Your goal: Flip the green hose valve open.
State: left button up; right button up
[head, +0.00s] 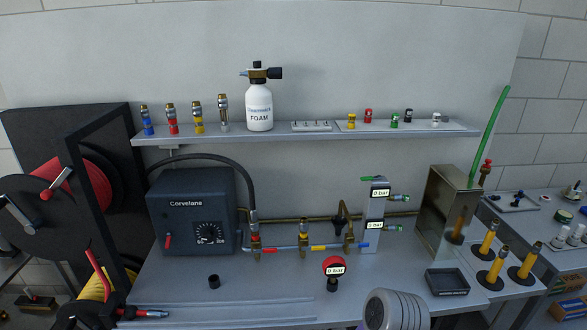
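A small green lever (374,179) sits at the top of an upright light grey block (371,238) on the bench. It looks roughly level, but it is too small to tell its exact setting. The block carries two displays reading 0 bar, the upper one (380,193) and the lower one (376,226). Two short fittings with greenish ends, the upper (400,198) and the lower (394,228), point right from the block. Neither of my grippers can be made out in the head view.
A brass pipe with valves (303,240) runs left of the block. A round red gauge (334,267) stands in front. A metal box (447,212) and a green rod (490,135) are on the right. A shelf (290,138) hangs above. The bench front-left of centre is mostly clear.

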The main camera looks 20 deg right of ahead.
aim_at(369, 178)
jog(key=u, duration=3)
jog(key=k, duration=2.25)
jog(key=z, duration=1.2)
